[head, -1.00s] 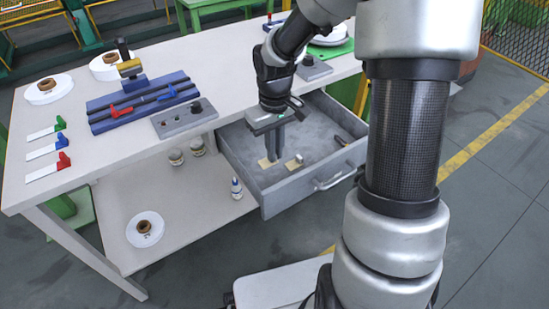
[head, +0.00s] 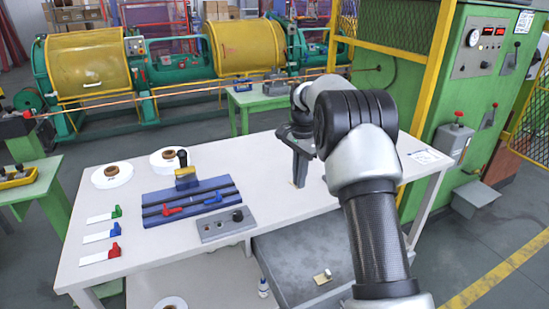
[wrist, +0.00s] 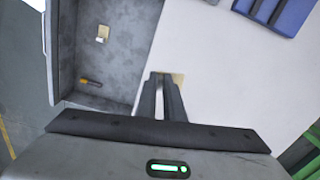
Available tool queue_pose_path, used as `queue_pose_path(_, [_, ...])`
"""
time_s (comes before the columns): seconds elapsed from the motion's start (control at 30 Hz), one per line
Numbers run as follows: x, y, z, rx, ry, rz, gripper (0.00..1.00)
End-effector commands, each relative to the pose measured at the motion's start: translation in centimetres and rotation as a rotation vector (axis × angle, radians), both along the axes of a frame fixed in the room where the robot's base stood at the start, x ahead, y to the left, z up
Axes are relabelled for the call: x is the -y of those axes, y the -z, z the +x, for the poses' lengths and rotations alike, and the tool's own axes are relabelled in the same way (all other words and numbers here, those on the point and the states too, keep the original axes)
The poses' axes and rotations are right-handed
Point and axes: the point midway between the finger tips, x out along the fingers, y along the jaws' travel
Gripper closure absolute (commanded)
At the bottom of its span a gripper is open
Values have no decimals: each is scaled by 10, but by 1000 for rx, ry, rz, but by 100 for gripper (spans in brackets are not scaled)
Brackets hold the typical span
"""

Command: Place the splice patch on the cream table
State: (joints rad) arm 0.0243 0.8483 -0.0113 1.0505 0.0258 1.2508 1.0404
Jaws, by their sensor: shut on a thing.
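My gripper (head: 297,184) is shut on the splice patch (wrist: 179,78), a thin tan-yellow piece at its fingertips. Only a small edge of the patch shows in the head view; the fingers hide part of it. In the wrist view my gripper (wrist: 165,78) points down with the patch at the tips. Both are over the bare right part of the cream table (head: 258,160), beyond the open drawer. I cannot tell whether the patch touches the tabletop. The table also shows in the wrist view (wrist: 215,65).
The grey drawer (head: 285,265) is open at the table front, with a small pale block (head: 323,277) inside. A green cabinet (head: 480,95) stands at the right.

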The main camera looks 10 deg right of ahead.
Motion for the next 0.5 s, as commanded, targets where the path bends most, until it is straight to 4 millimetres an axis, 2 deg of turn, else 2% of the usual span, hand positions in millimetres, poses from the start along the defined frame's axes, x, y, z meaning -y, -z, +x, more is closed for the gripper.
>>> queue_pose_path(0.03, [-3,-9,8,2,52,-7,100])
queue_pose_path(0.1, [-6,-13,15,3,112,-12,100])
queue_pose_path(0.23, [-9,-12,20,3,169,-17,100])
queue_pose_path(0.5, [-9,29,20,2,179,-17,100])
